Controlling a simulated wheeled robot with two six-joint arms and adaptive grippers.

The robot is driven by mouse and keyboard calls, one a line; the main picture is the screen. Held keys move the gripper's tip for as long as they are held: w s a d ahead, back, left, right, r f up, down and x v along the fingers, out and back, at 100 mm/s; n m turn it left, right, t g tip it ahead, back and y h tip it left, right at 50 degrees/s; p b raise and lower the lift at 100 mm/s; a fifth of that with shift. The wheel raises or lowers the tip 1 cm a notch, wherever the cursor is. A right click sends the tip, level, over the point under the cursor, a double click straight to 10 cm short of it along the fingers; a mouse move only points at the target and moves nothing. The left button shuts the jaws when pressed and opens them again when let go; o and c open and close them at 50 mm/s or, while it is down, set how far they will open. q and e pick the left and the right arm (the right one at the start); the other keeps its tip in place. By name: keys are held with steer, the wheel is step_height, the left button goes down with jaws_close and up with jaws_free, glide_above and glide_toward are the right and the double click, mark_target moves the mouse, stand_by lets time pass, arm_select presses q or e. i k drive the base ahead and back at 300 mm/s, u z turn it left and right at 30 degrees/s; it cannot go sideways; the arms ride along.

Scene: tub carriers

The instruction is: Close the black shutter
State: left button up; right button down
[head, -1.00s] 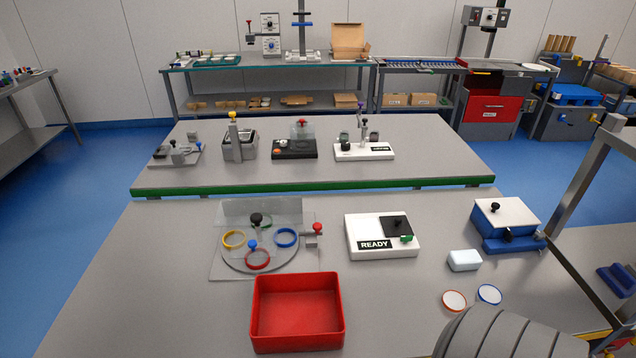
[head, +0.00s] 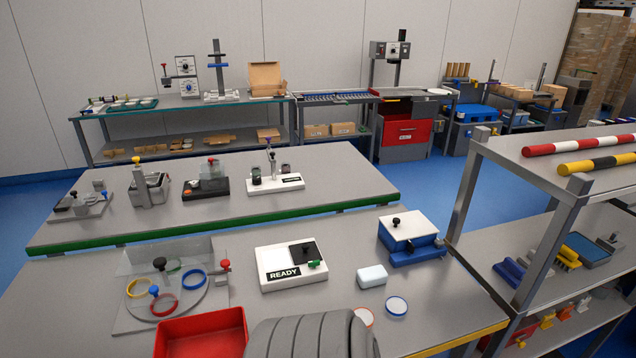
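The black shutter (head: 301,248) is a dark square panel on the right part of the top of a white box (head: 264,285). The box carries a READY label on its front. The left part of the box top is white and not covered by the shutter. A green knob (head: 315,264) sits at the front right corner of the box. Neither of my grippers shows in the head view. A grey ribbed part of my own arm is at the bottom edge, in front of the box and apart from it.
A red tray (head: 205,335) and a turntable with coloured rings (head: 165,293) are left of the box. A blue box with a white lid (head: 408,230), a white block (head: 372,276) and two round lids (head: 396,306) are right. A metal shelf (head: 575,185) stands at right.

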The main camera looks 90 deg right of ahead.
mark_target(303, 252)
steer(key=k, duration=1)
steer(key=z, duration=1.8)
